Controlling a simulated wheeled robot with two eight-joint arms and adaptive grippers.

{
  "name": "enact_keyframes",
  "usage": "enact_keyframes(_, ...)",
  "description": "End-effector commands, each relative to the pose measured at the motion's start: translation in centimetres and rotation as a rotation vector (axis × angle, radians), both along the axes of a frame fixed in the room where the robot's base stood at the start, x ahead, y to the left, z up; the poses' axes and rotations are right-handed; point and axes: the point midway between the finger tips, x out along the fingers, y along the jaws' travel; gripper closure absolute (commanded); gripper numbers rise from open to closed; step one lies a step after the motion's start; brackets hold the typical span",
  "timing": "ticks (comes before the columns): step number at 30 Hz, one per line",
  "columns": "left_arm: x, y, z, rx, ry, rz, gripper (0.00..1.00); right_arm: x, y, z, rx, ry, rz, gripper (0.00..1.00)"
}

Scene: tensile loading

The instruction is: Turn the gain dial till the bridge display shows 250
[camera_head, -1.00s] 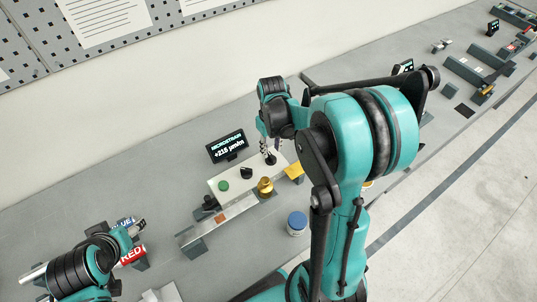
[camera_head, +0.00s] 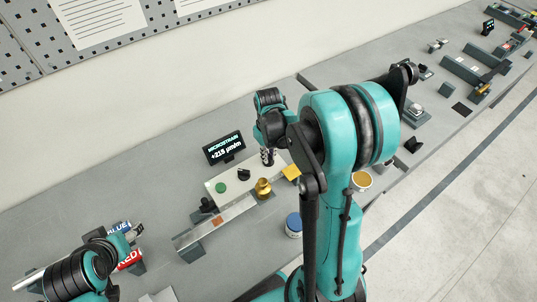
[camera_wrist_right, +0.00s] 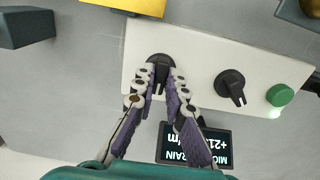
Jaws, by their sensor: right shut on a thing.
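The bridge display (camera_head: 224,147) stands behind the white panel (camera_head: 217,193) and reads about +21-something µm/m; its last digit is hard to read. It also shows upside down in the right wrist view (camera_wrist_right: 195,147). My right gripper (camera_head: 268,160) points down at the panel's far right part. In the right wrist view its fingers (camera_wrist_right: 160,84) are shut on a black dial (camera_wrist_right: 159,66), partly hidden between them. A second black knob (camera_wrist_right: 232,87) and a green button (camera_wrist_right: 280,95) sit beside it, untouched. My left gripper (camera_head: 132,235) is at the lower left, its fingers unclear.
A metal bar (camera_head: 222,218) and a brass cylinder (camera_head: 263,188) lie just in front of the panel. A blue-topped jar (camera_head: 294,224) stands nearer the front. Cylinders marked BLUE (camera_head: 119,227) and RED (camera_head: 130,260) are beside my left gripper. My right arm covers much of the bench.

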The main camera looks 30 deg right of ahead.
Motion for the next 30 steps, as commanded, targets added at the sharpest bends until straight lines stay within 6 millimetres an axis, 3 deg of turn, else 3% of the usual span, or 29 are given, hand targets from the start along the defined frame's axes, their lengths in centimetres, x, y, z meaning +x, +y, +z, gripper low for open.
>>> enact_keyframes(8, 0.0, 0.0, -0.24, 0.0, 0.0, 0.0, 0.39, 0.0, 0.0, -0.04, 0.0, 0.0, -0.09, 1.0)
enact_keyframes(30, 0.0, 0.0, -1.01, 0.0, 0.0, 0.0, 0.39, -0.01, 0.0, -0.02, 0.0, 0.0, -0.558, 1.0)
